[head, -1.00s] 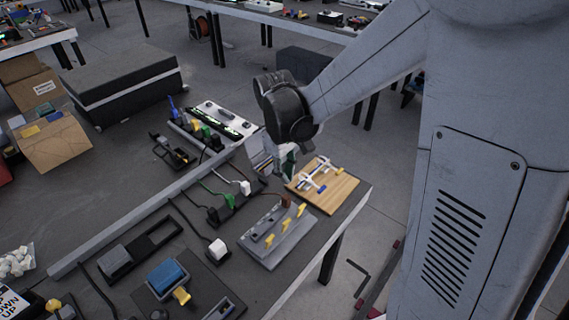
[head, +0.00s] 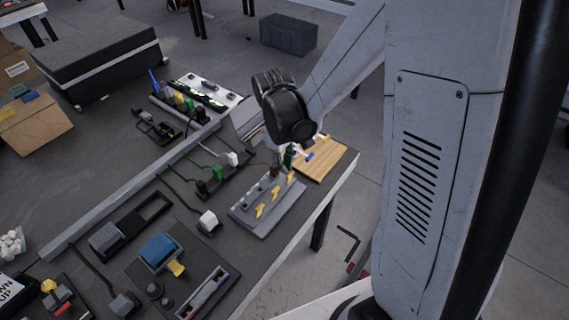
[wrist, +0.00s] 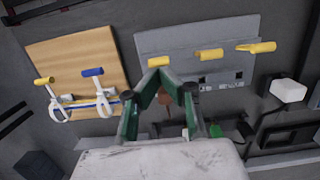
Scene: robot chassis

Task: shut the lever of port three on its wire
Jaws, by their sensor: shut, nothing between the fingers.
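The grey port block (head: 272,210) lies near the table's front edge, with yellow levers along it. My gripper (head: 288,161) is at its far end, over the lever nearest the wooden board. In the wrist view my gripper's green fingertips (wrist: 161,76) meet, shut and empty, close to that yellow lever (wrist: 158,62); I cannot tell whether they touch it. A middle lever (wrist: 210,55) and another lever (wrist: 257,47) show to the right; the last looks set at a different angle. A brown piece (wrist: 165,98) shows between the fingers. Port numbers are not readable.
A blue block (head: 159,251) sits on a panel nearby.

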